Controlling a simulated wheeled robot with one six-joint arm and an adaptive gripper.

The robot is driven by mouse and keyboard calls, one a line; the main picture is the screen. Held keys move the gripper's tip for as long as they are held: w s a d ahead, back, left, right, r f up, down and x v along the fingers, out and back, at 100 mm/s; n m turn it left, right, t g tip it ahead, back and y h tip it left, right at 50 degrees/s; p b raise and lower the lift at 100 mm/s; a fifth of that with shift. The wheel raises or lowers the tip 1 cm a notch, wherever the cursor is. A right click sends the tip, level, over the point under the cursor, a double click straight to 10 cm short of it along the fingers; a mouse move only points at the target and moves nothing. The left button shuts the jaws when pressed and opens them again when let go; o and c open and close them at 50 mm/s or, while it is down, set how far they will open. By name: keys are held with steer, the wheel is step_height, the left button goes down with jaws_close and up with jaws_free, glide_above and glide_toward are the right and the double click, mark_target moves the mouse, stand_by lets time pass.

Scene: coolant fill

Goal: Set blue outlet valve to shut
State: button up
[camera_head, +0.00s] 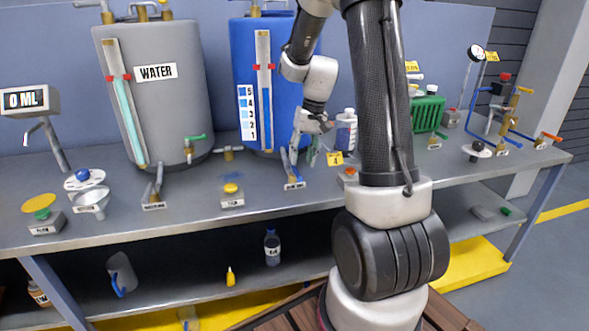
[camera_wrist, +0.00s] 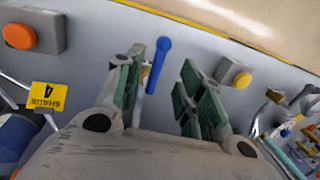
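The blue outlet valve handle (camera_wrist: 157,65) shows in the wrist view as a straight blue lever with some brass at its lower end. My gripper (camera_wrist: 166,88) is open, its green-padded fingers on either side of the lever. The lever lies nearer the left finger; I cannot tell whether they touch. In the head view, my gripper (camera_head: 309,145) is low in front of the blue tank (camera_head: 280,45), just above the bench. A blue lever (camera_head: 286,160) shows beside its fingers, partly hidden.
A grey water tank (camera_head: 175,100) stands to the left. A white-and-blue bottle (camera_head: 346,130) and a yellow label (camera_head: 335,158) are close right of my gripper. A yellow button box (camera_head: 231,196) and an orange button box (camera_head: 349,174) flank it on the bench.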

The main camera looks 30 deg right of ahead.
mark_target(299, 173)
steer(key=f, duration=0.2)
steer(key=a+f, duration=0.1)
steer(key=f, duration=0.2)
steer(key=shift+w, duration=0.1)
steer(key=shift+c, duration=0.5)
jaws_close()
